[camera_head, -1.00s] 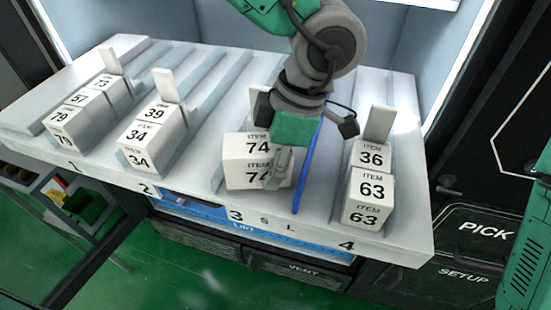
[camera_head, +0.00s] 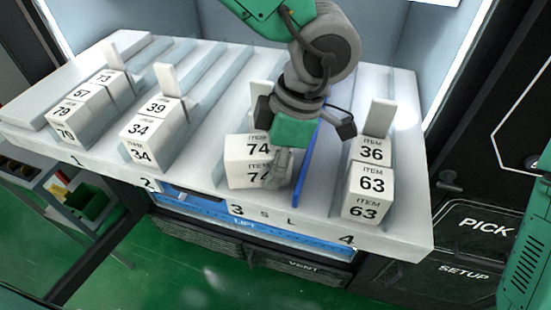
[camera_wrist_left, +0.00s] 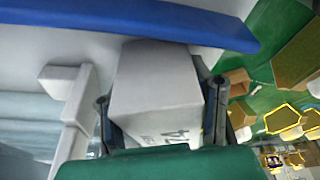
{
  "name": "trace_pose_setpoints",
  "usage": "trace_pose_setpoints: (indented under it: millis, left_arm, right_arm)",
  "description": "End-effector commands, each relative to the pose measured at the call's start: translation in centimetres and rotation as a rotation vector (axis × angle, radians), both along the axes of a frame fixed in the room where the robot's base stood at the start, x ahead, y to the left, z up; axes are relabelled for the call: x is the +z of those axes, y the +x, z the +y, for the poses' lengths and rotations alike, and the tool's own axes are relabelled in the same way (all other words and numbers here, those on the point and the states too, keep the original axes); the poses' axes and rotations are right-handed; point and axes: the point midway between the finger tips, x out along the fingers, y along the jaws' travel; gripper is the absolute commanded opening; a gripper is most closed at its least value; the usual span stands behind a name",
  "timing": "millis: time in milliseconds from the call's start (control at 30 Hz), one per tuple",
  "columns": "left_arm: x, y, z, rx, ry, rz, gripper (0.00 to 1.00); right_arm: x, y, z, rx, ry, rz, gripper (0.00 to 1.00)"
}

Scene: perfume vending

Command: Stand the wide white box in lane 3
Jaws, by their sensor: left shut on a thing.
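The wide white box (camera_head: 241,173), marked ITEM 74, stands at the front of the shelf above the lane 3 label (camera_head: 237,209), left of a blue divider (camera_head: 309,162). My left gripper (camera_head: 272,152) is over it and shut on it, with one finger in front of its right part. In the left wrist view the box (camera_wrist_left: 158,85) sits between the two fingers, and the blue divider (camera_wrist_left: 130,22) runs across the top. The box's back and right side are hidden by the gripper in the head view. Whether its base touches the shelf is unclear. My right gripper is not in view.
Boxes marked 34 (camera_head: 140,150) stand in lane 2, boxes marked 79 (camera_head: 68,130) in lane 1, and boxes marked 63 (camera_head: 366,206) in lane 4, right of the divider. A white upright pusher (camera_head: 378,118) stands behind the lane 4 boxes. Bare shelf shows between lanes 2 and 3.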

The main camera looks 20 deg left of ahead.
Motion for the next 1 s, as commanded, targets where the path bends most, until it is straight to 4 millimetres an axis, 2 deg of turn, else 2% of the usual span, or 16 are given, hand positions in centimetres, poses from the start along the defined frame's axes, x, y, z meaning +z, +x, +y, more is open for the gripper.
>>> trace_pose_setpoints:
  millis: [33, 67, 100, 467, 567, 800, 1000]
  left_arm:
    - [-0.6, -0.3, 0.4, 0.001, 0.012, 0.012, 0.00]
    - [-0.6, -0.3, 0.4, 0.000, 0.012, 0.013, 0.57]
    - [-0.7, -0.3, 0.4, 0.000, 0.012, 0.013, 0.71]
    - [0.1, -0.3, -0.3, 0.001, 0.010, 0.007, 0.71]
    - [1.4, 0.0, -0.7, 0.002, 0.008, 0.005, 0.71]
    - [6.3, 0.7, -2.0, 0.002, 0.006, 0.006, 0.71]
    - [9.5, 1.1, -2.8, 0.002, 0.008, 0.010, 0.71]
  right_arm:
    - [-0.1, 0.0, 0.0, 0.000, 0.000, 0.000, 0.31]
    - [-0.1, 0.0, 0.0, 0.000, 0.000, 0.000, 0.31]
    - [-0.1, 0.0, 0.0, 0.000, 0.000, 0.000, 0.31]
    - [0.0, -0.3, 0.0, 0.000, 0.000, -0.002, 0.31]
    - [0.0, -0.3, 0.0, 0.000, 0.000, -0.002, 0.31]
    - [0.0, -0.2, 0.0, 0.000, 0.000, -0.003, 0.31]
    - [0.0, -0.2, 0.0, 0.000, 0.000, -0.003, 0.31]
